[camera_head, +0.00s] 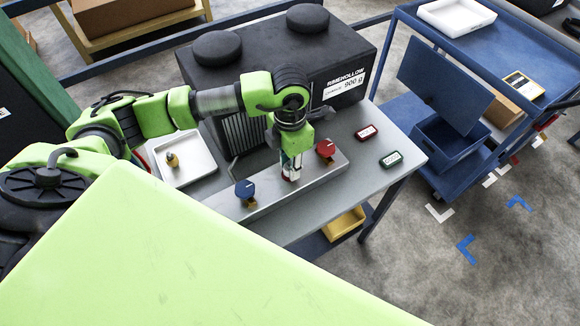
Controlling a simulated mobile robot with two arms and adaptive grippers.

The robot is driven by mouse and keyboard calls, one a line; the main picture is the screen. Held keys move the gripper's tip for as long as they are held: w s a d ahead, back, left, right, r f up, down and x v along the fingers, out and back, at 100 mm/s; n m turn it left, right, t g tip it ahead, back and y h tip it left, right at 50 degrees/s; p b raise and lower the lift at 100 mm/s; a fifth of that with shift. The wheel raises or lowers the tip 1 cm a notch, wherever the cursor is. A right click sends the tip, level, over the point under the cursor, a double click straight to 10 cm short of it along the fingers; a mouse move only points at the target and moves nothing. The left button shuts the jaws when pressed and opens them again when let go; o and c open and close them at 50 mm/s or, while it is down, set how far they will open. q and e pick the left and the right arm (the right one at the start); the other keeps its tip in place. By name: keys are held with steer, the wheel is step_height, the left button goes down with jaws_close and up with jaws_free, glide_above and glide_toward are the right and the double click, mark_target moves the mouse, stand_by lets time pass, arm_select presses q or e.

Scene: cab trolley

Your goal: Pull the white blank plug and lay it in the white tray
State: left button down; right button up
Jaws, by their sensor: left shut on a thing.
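My left gripper (291,169) points down at the grey metal bar on the table, between a blue knob (245,190) and a red knob (325,149). It is shut on the white blank plug (290,177), of which only a little white shows between and below the fingers, with some red beside it. I cannot tell whether the plug is still seated in the bar. The white tray (207,166) lies on the table to the left and holds a small brass-coloured piece (172,160). My right gripper is not in view.
A large black box (270,60) with two round black tops stands behind my gripper. Two small labelled plates, red (367,132) and green (391,159), lie on the table's right. A blue trolley (480,45) at the right carries another white tray (456,30). A yellow bin (343,224) sits below the table.

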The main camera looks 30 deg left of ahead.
mark_target(290, 163)
arm_select(q)
steer(key=shift+r+p, duration=1.7)
steer(key=shift+r, duration=1.3)
